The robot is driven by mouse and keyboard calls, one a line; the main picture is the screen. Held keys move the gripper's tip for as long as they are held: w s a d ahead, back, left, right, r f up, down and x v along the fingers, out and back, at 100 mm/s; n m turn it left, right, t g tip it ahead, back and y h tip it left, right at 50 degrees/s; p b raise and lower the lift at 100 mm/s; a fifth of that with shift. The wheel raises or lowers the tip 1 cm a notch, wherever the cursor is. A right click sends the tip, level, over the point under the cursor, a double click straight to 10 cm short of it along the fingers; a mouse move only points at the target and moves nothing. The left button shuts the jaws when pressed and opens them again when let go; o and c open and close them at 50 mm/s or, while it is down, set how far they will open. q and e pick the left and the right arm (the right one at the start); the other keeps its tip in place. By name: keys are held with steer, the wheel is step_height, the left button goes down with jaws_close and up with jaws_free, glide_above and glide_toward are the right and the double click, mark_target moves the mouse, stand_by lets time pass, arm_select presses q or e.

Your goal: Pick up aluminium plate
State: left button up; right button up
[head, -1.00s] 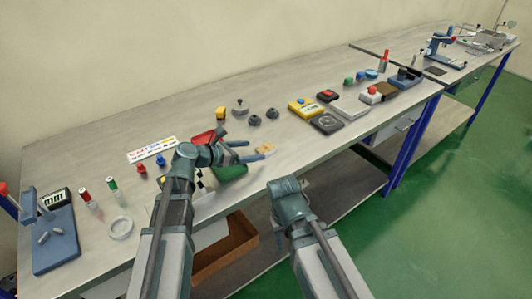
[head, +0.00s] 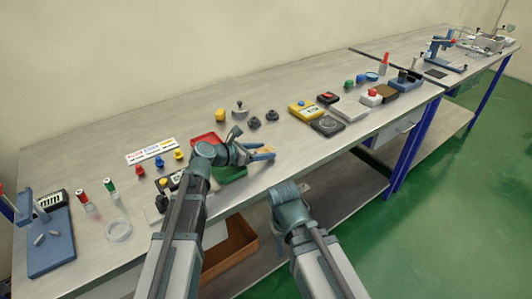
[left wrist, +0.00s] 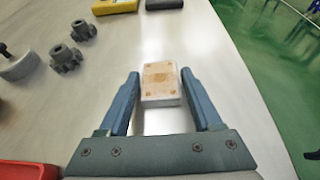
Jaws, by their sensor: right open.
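A small pale block-like plate (left wrist: 160,85) with a tan top face and darker dots near its corners lies on the bench, ahead of my left gripper in the left wrist view. I take it as the aluminium plate. In the head view it shows as a tan patch (head: 266,149) near the bench's front edge, partly hidden by my fingers. My left gripper (left wrist: 158,78) is open, one finger on each side of the plate, with a gap on both sides. My right gripper (head: 284,207) hangs in front of the bench edge, empty of anything visible; its fingers are mostly hidden.
A red tray (head: 205,139) and a green tray (head: 232,173) lie beside my left arm. Dark knobs (head: 255,122) stand behind the plate. A yellow device (head: 303,108) and a dark-framed square (head: 327,126) lie to the right. Bare bench lies between them and the plate.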

arm_select(q)
jaws_close()
steer(key=shift+r, duration=0.15)
arm_select(e)
steer(key=shift+r, duration=0.15)
